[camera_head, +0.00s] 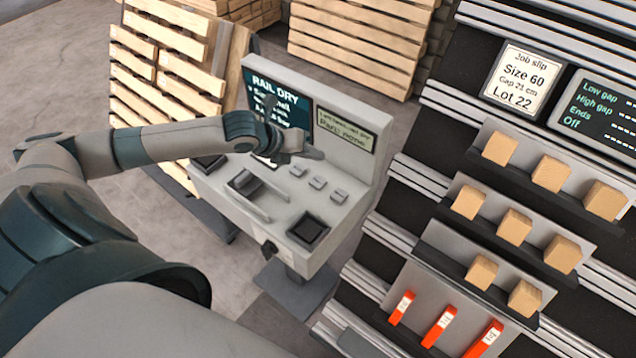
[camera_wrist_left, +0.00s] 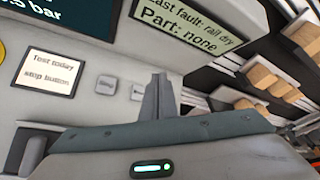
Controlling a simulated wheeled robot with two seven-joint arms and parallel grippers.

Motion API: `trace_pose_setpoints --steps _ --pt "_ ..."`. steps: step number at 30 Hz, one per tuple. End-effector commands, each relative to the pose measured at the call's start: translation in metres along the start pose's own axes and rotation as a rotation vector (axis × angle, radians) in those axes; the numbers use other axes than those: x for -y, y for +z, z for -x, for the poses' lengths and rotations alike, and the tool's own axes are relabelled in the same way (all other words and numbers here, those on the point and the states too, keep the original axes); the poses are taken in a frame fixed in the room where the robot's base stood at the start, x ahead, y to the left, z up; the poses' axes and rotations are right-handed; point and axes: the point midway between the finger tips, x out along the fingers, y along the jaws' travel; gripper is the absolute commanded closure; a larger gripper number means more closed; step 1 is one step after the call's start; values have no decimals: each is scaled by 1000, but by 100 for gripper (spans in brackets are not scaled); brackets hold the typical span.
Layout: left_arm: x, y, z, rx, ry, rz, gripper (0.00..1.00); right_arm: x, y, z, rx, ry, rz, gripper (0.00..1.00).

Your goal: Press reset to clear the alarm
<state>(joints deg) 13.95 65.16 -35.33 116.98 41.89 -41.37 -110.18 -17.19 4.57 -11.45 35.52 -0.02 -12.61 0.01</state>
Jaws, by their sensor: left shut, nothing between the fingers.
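A pale grey control console (camera_head: 345,235) stands in the middle of the head view. Three small grey buttons (camera_head: 318,183) sit in a row on its sloping top. In the left wrist view the fingertips (camera_wrist_left: 158,78) point at the panel. I cannot tell whether the fingers touch the panel. My right gripper is not in view.
A display (camera_wrist_left: 187,32) reads "rail dry" and "Part: none". A note (camera_wrist_left: 48,72) says "Test today stop button". A rack with wooden blocks (camera_head: 513,226) stands right; pallets (camera_head: 360,45) stand behind.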

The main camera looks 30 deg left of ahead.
Motion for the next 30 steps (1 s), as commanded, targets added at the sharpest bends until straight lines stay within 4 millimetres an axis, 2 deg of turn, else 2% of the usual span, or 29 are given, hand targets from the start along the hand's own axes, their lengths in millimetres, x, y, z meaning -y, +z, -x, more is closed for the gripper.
trace_pose_setpoints --steps 1,12,21,30 --pt "-5 -6 -7 -1 0 1 100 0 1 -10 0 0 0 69" --pt "-27 -28 -37 0 -1 2 100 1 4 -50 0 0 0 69" --pt "-36 -36 -50 1 0 1 100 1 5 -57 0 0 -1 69" --pt "-37 -36 -51 1 -1 1 100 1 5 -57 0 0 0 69"
